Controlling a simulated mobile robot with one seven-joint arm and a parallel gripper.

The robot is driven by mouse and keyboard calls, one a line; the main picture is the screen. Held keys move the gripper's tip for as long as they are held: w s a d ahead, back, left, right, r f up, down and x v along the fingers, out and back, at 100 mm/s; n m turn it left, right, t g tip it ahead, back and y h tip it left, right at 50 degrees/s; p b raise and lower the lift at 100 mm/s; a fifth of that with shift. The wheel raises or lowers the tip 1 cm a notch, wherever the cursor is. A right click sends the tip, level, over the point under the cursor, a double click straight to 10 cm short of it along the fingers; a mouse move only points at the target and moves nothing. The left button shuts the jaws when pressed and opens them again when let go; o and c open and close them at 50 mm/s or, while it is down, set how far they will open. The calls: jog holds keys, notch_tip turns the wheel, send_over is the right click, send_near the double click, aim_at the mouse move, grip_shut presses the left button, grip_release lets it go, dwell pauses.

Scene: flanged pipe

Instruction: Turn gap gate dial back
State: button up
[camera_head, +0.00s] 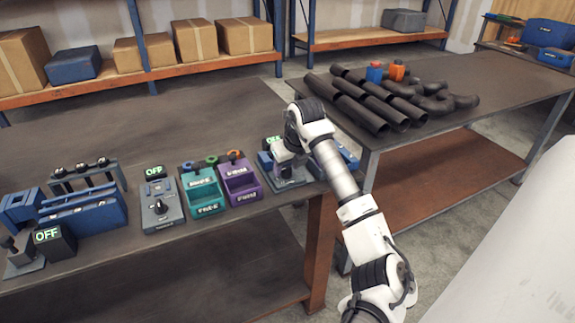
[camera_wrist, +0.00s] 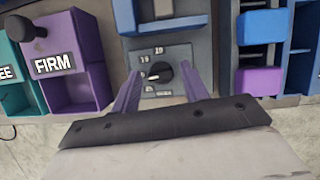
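The dial (camera_wrist: 161,71) is a round black knob on a grey panel (camera_wrist: 178,51) in the wrist view, with small white markings around it. A pale pointer mark appears on its left side, between markings at the left. My gripper (camera_wrist: 160,82) is open, its two fingers to the left and right of the knob with a visible gap on each side. I cannot tell how high the fingertips are above the panel. In the head view my gripper and wrist cover the dial, and only part of the grey gate unit (camera_head: 289,184) shows beneath them.
A purple FIRM bin (camera_head: 240,180) and a teal FREE bin (camera_head: 204,192) stand left of the gate unit. A grey box with a lever (camera_head: 162,207) is farther left. Black pipes (camera_head: 365,100) lie on the right-hand table. A blue block (camera_wrist: 262,27) is close right in the wrist view.

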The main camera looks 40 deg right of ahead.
jog(key=c, duration=0.8)
jog(key=shift+d+n+b, duration=0.1)
jog(key=shift+n+b, duration=0.25)
jog(key=shift+n, duration=0.05)
jog(key=shift+n+y+b, duration=0.4)
jog(key=shift+n, duration=0.2)
jog(key=n+y, duration=0.1)
jog(key=n, duration=0.1)
jog(key=shift+d+n+b, duration=0.15)
jog(key=shift+n+b, duration=0.15)
jog(key=shift+b, duration=0.1)
jog(key=n, duration=0.2)
jog(key=n+g+y, duration=0.1)
jog(key=n, duration=0.1)
jog(key=shift+w+r+n+y, duration=0.1)
jog(key=shift+n+y, duration=0.2)
jog(key=shift+n, duration=0.4)
jog(key=o, duration=1)
